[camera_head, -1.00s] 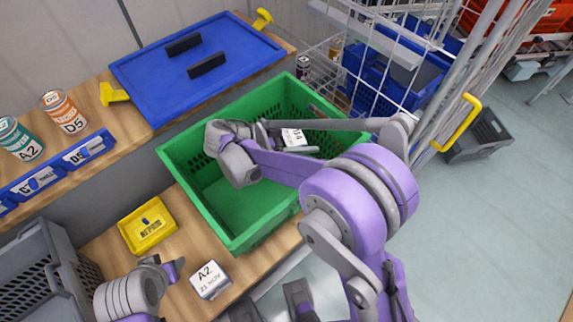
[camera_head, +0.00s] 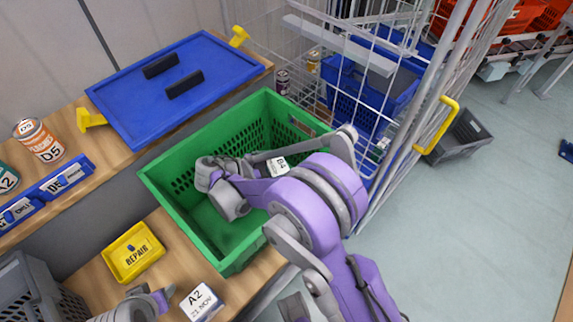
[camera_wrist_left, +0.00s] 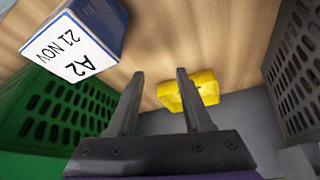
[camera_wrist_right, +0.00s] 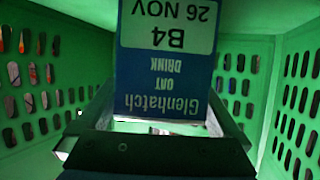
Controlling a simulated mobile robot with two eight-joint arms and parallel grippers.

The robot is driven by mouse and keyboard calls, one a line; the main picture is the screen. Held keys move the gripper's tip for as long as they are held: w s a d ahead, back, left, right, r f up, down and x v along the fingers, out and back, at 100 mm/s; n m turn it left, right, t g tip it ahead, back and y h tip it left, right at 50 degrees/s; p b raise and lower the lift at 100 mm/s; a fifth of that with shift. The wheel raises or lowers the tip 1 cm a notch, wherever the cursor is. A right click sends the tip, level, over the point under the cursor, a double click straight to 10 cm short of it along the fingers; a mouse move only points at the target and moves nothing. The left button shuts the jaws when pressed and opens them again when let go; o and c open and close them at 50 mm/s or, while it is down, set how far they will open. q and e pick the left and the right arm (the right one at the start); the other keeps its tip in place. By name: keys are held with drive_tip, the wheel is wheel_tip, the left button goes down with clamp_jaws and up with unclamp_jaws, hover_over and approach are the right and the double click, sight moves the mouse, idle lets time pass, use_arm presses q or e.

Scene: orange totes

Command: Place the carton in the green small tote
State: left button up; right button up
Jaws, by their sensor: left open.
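The carton (camera_wrist_right: 168,60), with a white B4 26 NOV label and a blue Glenhatch oat drink side, is between the fingers of my right gripper (camera_wrist_right: 158,102), which is shut on it. In the head view the carton's label (camera_head: 278,167) shows inside the green small tote (camera_head: 180,201), partly behind my right arm. The tote's walls rise on both sides in the right wrist view. The carton's base and any contact with the tote floor are hidden. My left gripper (camera_wrist_left: 160,90) is open and empty, left of the tote at the bench front.
A box labelled A2 21 NOV (camera_head: 201,303) and a yellow REPAIR tray (camera_head: 133,252) lie near my left gripper. A grey crate (camera_head: 30,290) stands at lower left. A blue lid (camera_head: 175,95) lies behind the tote. A wire cage (camera_head: 345,60) borders the right.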

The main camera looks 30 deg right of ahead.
drive_tip(key=v, duration=0.7)
drive_tip(key=shift+a+r, duration=0.15)
drive_tip(key=shift+a, duration=0.1)
